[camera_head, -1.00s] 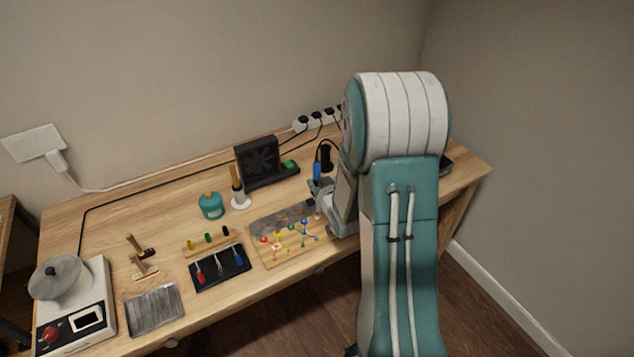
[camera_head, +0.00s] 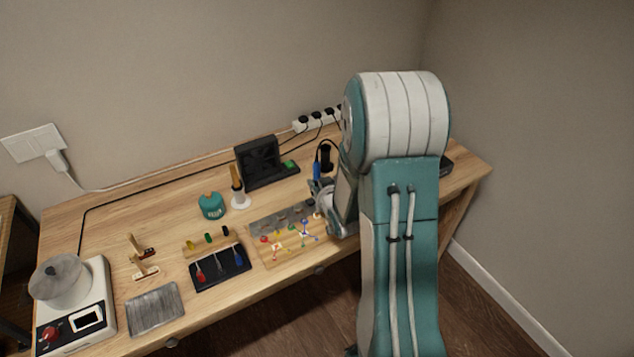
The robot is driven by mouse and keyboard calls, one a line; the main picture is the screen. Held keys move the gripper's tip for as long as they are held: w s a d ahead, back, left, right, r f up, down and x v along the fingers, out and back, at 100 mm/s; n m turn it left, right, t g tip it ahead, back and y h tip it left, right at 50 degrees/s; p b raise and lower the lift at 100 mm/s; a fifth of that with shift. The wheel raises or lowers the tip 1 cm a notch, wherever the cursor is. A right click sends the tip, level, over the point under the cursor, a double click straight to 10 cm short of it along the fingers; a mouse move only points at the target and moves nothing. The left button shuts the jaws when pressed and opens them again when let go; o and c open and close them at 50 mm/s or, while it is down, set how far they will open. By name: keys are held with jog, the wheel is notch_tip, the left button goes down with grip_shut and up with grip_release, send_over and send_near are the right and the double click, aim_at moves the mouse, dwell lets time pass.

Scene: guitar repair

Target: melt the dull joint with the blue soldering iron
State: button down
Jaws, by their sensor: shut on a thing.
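The blue soldering iron (camera_head: 317,172) stands roughly upright at the far right part of the bench, its blue handle showing and a black cord rising from its top. My gripper (camera_head: 321,189) is shut around it, mostly hidden behind my own arm. The iron's tip is too small to make out. The wooden work board (camera_head: 279,259) with a grey metal plate (camera_head: 274,223) and coloured wires and parts lies just left of and nearer than my gripper. Which joint on it is dull cannot be told.
A black fan unit (camera_head: 258,162), an iron in a white stand (camera_head: 240,201) and a teal pot (camera_head: 211,206) stand behind the board. A power strip (camera_head: 316,118) runs along the wall.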

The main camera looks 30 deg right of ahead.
aim_at(319, 167)
jog(key=shift+f, duration=0.7)
dwell(1.0)
jog(key=shift+r, duration=0.1)
dwell(2.8)
jog(key=shift+r, duration=3.5)
jog(key=d+r, duration=0.2)
jog(key=d, duration=0.6)
